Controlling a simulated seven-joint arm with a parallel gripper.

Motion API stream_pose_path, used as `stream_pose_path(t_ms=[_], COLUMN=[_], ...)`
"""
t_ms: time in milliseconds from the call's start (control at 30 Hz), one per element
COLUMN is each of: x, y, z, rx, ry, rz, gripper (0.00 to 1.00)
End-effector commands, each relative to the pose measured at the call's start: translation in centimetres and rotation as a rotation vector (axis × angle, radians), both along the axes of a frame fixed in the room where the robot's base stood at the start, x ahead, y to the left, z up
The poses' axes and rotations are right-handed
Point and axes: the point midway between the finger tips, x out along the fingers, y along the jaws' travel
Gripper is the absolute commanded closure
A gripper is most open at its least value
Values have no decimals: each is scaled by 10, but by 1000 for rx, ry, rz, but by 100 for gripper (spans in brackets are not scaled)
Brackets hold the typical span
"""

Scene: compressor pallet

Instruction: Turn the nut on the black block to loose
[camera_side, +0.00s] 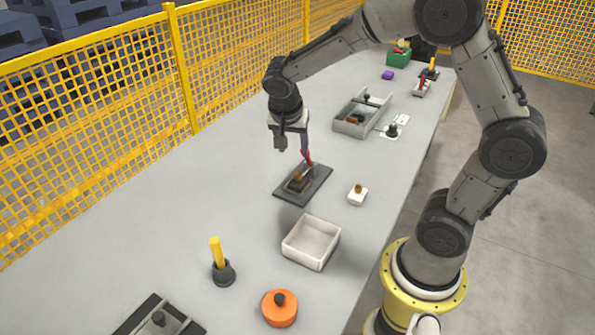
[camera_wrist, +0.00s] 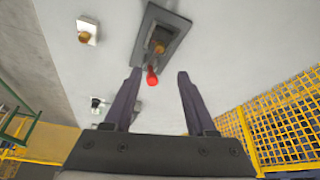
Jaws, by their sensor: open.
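The black block (camera_side: 296,184) stands on a dark plate (camera_side: 318,186) on the table. A brass-coloured nut (camera_side: 298,176) is on it, and a red-ended handle (camera_side: 308,158) rises beside it. In the wrist view the nut (camera_wrist: 158,44) sits on the dark plate (camera_wrist: 178,27), with the red handle end (camera_wrist: 152,78) nearer to me. My gripper (camera_side: 293,147) is above the block, apart from the nut. In the wrist view my gripper (camera_wrist: 160,75) has its two fingers spread with nothing held. The red handle end appears between the fingertips; I cannot tell its distance from them.
A white block with a brass-coloured top (camera_side: 357,195) stands right of the plate. A grey tray (camera_side: 350,125) is behind. Yellow fence (camera_side: 90,115) borders the left.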

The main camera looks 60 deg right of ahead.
Motion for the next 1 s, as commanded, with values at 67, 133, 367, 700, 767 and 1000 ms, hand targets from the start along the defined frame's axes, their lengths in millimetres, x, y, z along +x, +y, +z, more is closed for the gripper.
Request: stream_pose_path(t_ms=[67, 133, 367, 700, 767, 1000], x=[0, 1, 7, 13, 13, 15], y=[-5, -10, -26, -44, -45, -47], z=[-12, -24, -67, -111, -114, -118], rx=[0, 1, 2, 2, 2, 2], ry=[6, 6, 7, 4, 4, 1], rz=[-2, -5, -4, -3, -3, -2], gripper=[44, 44, 44, 44, 44, 44])
